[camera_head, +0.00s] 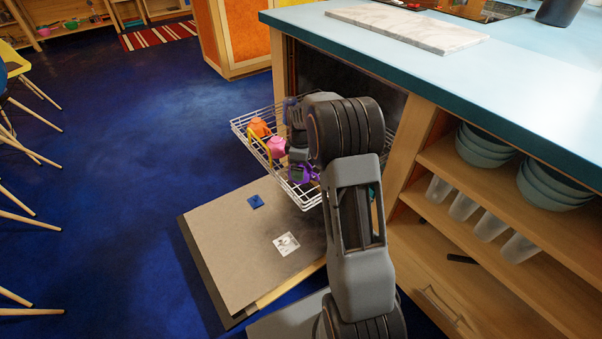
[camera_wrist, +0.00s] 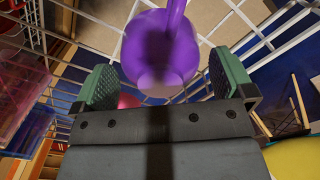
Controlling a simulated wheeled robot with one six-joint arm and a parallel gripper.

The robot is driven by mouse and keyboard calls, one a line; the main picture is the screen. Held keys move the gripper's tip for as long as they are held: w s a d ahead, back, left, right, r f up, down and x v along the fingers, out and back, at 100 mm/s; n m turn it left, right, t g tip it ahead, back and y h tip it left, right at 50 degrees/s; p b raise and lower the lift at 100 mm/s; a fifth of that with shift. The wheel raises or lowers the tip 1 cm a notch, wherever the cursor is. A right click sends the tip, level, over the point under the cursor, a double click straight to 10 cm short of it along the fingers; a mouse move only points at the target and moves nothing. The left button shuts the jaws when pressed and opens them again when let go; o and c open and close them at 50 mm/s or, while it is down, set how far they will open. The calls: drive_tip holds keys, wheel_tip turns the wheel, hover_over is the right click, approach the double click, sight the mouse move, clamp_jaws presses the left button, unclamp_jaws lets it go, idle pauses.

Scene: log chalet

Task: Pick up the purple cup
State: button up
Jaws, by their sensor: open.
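The purple cup (camera_wrist: 158,52) shows large in the wrist view, just beyond and between the two green-padded fingers of my gripper (camera_wrist: 162,85). A handle-like purple strip rises from it at the top. The fingers are apart, with visible gaps between them and the cup. In the head view the purple cup (camera_head: 302,173) is in the wire dish rack (camera_head: 240,128), partly hidden by my arm. I cannot tell how the cup rests on the wires.
A pink cup (camera_head: 276,147) and an orange cup (camera_head: 260,127) are in the rack beside my arm. The lowered dishwasher door (camera_head: 235,245) lies below. A blue countertop (camera_head: 480,95) and a shelf with stacked bowls (camera_head: 483,150) stand at right. Open blue floor is at left.

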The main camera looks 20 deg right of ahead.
wheel_tip(320, 180, down, 2)
drive_tip(key=shift+r, duration=0.1)
drive_tip(key=c, duration=0.8)
drive_tip(key=shift+o, duration=0.2)
drive_tip(key=shift+r, duration=0.1)
